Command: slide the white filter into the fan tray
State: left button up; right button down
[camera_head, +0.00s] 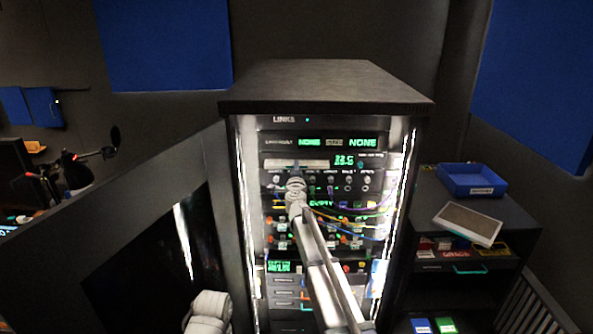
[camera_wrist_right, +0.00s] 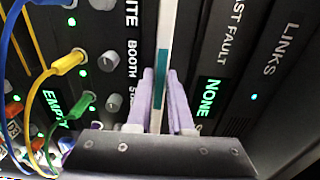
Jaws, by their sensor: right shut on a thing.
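The white filter (camera_wrist_right: 166,20) shows edge-on as a pale strip in the right wrist view, with a teal patch on it. In the head view it is a pale strip (camera_head: 285,163) in the fan tray (camera_head: 345,161), left of its green readout. My right gripper (camera_wrist_right: 163,78) is shut on the filter's front edge, one lilac finger on each side. In the head view the right gripper (camera_head: 296,172) is small against the rack front. How deep the filter sits is hidden.
Yellow, blue and purple cables (camera_head: 350,215) hang just below the tray. On the right, a cabinet (camera_head: 515,215) carries a blue bin (camera_head: 472,187) and a pale-framed, grey-beige panel (camera_head: 468,223). A dark panel borders the rack's left side.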

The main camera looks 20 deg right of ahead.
jog(key=c, duration=0.7)
grip_release()
jog(key=shift+c, duration=0.2)
jog(key=v, duration=0.7)
jog(key=shift+s, duration=0.35)
jog(key=shift+a, duration=0.2)
